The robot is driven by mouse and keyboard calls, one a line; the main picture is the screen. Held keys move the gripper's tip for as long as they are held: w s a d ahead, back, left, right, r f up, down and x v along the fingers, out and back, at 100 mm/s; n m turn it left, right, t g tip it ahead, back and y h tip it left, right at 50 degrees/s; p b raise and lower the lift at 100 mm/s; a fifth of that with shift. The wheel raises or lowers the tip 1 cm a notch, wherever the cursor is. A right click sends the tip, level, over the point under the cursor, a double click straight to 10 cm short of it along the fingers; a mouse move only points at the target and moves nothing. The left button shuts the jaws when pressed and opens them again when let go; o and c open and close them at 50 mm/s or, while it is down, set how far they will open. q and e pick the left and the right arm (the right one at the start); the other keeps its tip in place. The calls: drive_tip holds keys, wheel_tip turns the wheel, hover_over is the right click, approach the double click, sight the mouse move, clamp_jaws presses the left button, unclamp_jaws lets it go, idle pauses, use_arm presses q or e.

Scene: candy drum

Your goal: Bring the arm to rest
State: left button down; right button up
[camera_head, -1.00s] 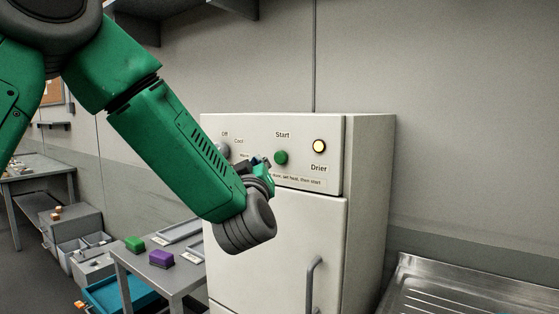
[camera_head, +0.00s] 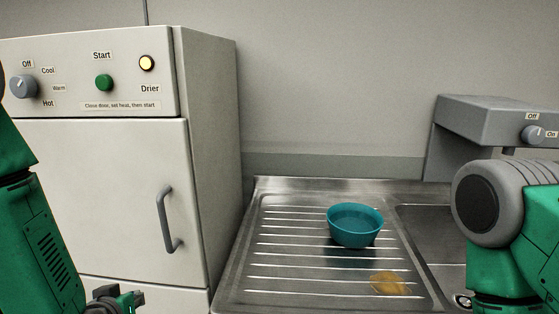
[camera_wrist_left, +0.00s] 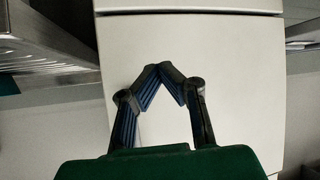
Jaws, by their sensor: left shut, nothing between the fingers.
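My left gripper (camera_wrist_left: 161,72) shows in the left wrist view with its fingertips together and nothing between them, in front of a plain white cabinet face. In the head view only part of the left gripper (camera_head: 118,298) shows at the bottom edge, low in front of the drier (camera_head: 90,200). The left arm's green links are at the left edge. My right arm's green and grey links are at the right edge, and its gripper is out of the picture.
The drier's door is shut, its lamp (camera_head: 147,63) glows yellow, and its dial (camera_head: 23,86) is left of the green start button (camera_head: 104,82). A teal bowl (camera_head: 355,226) and a yellowish item (camera_head: 390,283) are on the steel drainboard (camera_head: 270,215). A grey unit (camera_head: 480,125) stands at right.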

use_arm(q)
drive_tip(key=s+d+f+m+g+h+b, duration=0.1)
drive_tip(key=s+f+g, duration=0.2)
drive_tip(key=s+f, duration=0.45)
drive_tip(key=s+d+f+m+g+b, duration=0.1)
drive_tip(key=s+f+g+b, duration=0.1)
drive_tip(key=s+f, duration=0.55)
drive_tip(key=s+f+g+b, duration=0.1)
drive_tip(key=s+f+g, duration=0.1)
drive_tip(key=s+f, duration=0.3)
drive_tip(key=s+f+m+g+h+b, duration=0.1)
drive_tip(key=s+f+g, duration=0.2)
drive_tip(key=s, duration=0.6)
wheel_tip(320, 180, down, 2)
drive_tip(key=shift+s+f+m+g, duration=0.15)
drive_tip(key=shift+s+m+g, duration=0.15)
drive_tip(key=shift+s, duration=0.05)
drive_tip(key=shift+w+d+f, duration=0.1)
